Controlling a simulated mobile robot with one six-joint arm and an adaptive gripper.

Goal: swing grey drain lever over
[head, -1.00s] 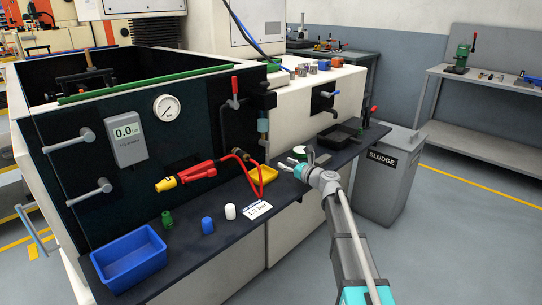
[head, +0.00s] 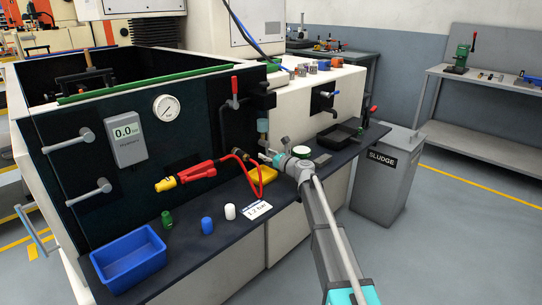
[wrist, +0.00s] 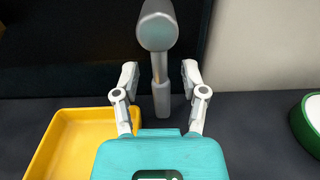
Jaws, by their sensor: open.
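My gripper (head: 274,155) is open over the dark ledge, in front of the black tank panel. In the wrist view, its two fingers (wrist: 159,76) point at an upright grey fitting (wrist: 157,32), which has a thick rounded top and a thinner stem below. The stem stands between the fingertips in the picture; I cannot tell whether they touch it. In the head view, a grey-blue upright fitting (head: 263,126) shows just above my gripper, its lower part hidden. It appears to be the drain lever, but its pivot is not clear.
A yellow tray (wrist: 72,140) lies left of my gripper in the wrist view, and a green-rimmed round item (wrist: 303,125) lies right. A black tray (head: 335,136) and the sludge bin (head: 385,180) are farther right.

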